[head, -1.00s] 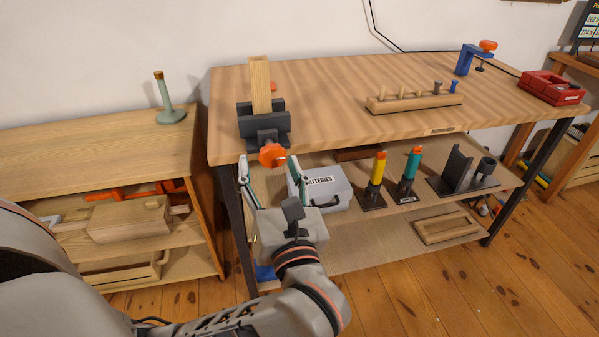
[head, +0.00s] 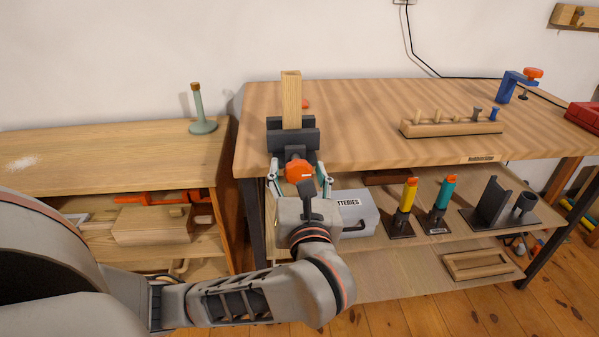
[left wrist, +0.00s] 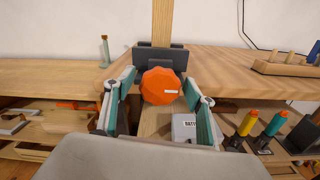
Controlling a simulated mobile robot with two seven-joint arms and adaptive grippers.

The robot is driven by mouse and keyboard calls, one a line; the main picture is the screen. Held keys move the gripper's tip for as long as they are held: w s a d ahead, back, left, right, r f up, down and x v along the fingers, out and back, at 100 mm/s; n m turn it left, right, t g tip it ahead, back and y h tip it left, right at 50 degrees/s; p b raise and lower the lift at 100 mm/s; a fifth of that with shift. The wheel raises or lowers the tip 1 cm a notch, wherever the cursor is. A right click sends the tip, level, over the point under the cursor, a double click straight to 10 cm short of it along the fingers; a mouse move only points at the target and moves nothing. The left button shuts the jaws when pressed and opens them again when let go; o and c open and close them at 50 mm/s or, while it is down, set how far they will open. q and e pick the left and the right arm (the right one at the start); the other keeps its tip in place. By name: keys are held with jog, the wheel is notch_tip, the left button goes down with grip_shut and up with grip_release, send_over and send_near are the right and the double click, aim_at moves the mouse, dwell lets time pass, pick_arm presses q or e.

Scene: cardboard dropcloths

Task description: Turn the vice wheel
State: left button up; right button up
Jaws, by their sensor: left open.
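The orange vice wheel (head: 299,171) is on the front of the dark grey vice (head: 292,137) at the workbench's front left edge. The vice holds an upright wooden board (head: 291,98). My left gripper (head: 299,176) is open, with one finger on each side of the wheel in the head view. In the left wrist view the wheel (left wrist: 161,86) shows between and beyond the open fingers (left wrist: 160,104). I cannot tell whether either finger touches it. My right gripper is not in view.
The workbench (head: 370,145) has a peg rack (head: 450,128) and a blue clamp (head: 511,86) on top. Below, a grey batteries case (head: 357,212), yellow (head: 406,198) and teal (head: 444,194) tools stand on a shelf. A low wooden cabinet (head: 110,150) stands at left.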

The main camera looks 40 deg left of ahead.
pick_arm(q)
jog(key=c, duration=1.1)
jog(key=shift+r, duration=0.1)
